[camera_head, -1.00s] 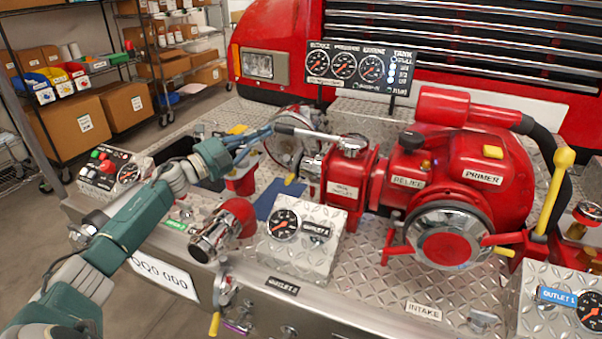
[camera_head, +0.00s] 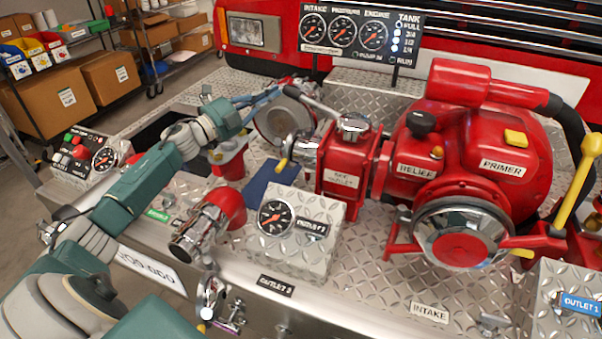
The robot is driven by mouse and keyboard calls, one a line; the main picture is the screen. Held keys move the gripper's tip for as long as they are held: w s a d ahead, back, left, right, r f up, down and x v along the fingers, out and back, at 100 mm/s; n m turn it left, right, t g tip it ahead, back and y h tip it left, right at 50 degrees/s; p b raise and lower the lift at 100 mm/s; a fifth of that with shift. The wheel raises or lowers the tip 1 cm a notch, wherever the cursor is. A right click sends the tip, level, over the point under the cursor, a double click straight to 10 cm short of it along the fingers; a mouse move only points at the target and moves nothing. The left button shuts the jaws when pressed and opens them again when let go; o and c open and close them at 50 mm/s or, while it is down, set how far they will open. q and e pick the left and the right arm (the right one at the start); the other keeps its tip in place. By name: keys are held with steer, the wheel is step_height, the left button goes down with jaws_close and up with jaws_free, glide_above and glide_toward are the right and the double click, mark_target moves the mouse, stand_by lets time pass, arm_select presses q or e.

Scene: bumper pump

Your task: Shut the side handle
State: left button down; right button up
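The side handle (camera_head: 318,105) is a silver lever on the chrome-capped valve (camera_head: 353,127) of the red pump. It points from the cap toward the back left, and its far tip is near my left gripper. My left gripper (camera_head: 270,96) has thin bluish fingers and is at the tip of the handle, to its left. Whether the fingers touch or enclose the tip is too small to tell. My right gripper is not in view.
The red pump (camera_head: 465,150) with a yellow lever (camera_head: 577,185) fills the right. A gauge panel (camera_head: 361,35) stands behind. A boxed gauge (camera_head: 292,228) and a red-and-chrome outlet (camera_head: 208,225) are in front. A round metal disc (camera_head: 278,122) is just below my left gripper.

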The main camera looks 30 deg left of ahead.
arm_select(q)
steer(key=shift+r, duration=0.15)
steer(key=v, duration=1.2)
